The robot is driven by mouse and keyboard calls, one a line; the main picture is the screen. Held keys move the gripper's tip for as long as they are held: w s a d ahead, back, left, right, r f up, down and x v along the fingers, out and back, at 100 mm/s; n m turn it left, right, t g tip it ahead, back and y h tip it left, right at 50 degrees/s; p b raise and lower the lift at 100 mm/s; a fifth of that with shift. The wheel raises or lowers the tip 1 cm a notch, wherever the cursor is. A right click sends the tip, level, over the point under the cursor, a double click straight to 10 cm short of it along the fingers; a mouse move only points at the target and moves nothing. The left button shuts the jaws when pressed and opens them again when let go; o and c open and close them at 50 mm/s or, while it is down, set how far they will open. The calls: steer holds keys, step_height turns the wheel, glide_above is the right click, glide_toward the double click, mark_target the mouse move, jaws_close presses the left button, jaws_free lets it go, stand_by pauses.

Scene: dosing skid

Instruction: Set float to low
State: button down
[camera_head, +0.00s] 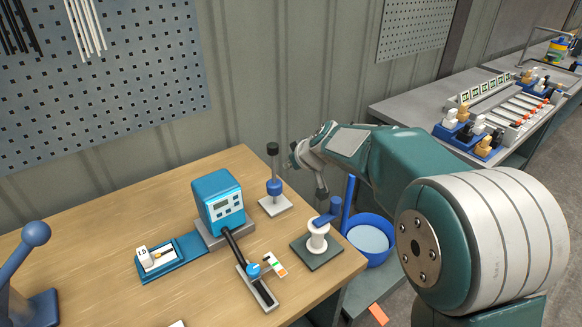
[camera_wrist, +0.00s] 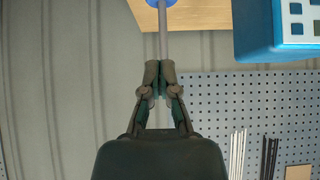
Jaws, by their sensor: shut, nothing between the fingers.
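What looks like the float is a blue ball (camera_head: 274,187) low on an upright grey rod (camera_head: 273,166). The rod has a black cap (camera_head: 272,149) and stands on a pale square base (camera_head: 274,206) near the table's back edge. My gripper (camera_head: 294,155) is beside the rod's upper part, to its right, shut and empty. In the wrist view the scene is upside down. The rod (camera_wrist: 162,40) runs up from the closed fingertips (camera_wrist: 159,68) to the blue ball (camera_wrist: 160,2). I cannot tell whether the fingertips touch the rod.
A blue controller box (camera_head: 218,201) stands left of the rod, with a black slide and blue knob (camera_head: 254,270) in front. A white spool-like post with a blue handle (camera_head: 317,237) stands to the right. A blue bucket (camera_head: 370,240) is beyond the table (camera_head: 110,220). A ribbed wall rises behind.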

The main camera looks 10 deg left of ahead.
glide_above(280, 194)
step_height(280, 194, down, 5)
steer(key=shift+s+d+f, duration=0.1)
steer(key=shift+d+f, duration=0.1)
steer(key=shift+f, duration=1.75)
step_height(280, 194, down, 4)
steer(key=shift+r, duration=0.1)
steer(key=shift+f, duration=0.35)
